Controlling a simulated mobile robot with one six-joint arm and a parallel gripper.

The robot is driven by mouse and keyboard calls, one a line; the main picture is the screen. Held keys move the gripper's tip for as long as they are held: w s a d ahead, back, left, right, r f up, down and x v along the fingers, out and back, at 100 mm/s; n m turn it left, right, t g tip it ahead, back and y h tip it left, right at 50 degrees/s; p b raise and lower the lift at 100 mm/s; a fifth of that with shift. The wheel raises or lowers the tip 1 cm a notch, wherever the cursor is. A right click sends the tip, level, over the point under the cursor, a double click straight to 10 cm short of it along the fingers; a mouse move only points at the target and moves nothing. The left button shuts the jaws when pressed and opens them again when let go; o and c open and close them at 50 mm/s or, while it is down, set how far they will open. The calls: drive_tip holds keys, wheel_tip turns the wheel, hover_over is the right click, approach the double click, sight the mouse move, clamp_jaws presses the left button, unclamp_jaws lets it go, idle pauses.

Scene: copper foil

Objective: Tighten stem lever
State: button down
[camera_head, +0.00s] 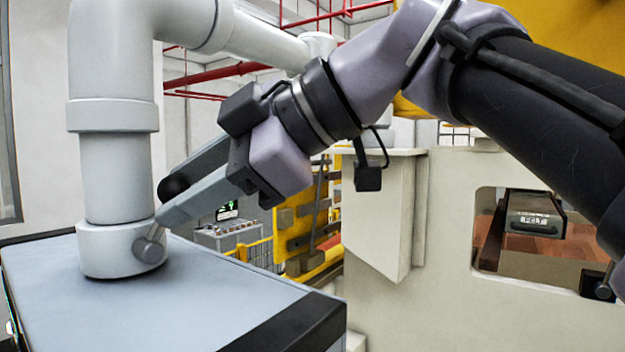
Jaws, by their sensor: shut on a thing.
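The stem lever is a short grey rod with a round boss (150,250) on the grey collar (105,250) at the foot of a thick grey pipe. A black ball knob (173,188) shows at the fingers and appears to be the lever's end. My gripper (168,203) reaches in from the upper right with two long grey fingers. It is shut on the lever close to the ball knob. The fingers hide most of the lever's rod.
The pipe (115,175) rises from a flat grey cabinet top (190,305) with dark edges and bends right behind my arm. The front cabinet top is clear.

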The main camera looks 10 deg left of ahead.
drive_tip(key=shift+f, duration=0.3)
drive_tip(key=c, duration=1.1)
unclamp_jaws()
drive_tip(key=shift+a, duration=0.1)
drive_tip(key=shift+o, duration=1.4)
drive_tip(key=shift+s+a, duration=0.15)
drive_tip(key=shift+r, duration=0.15)
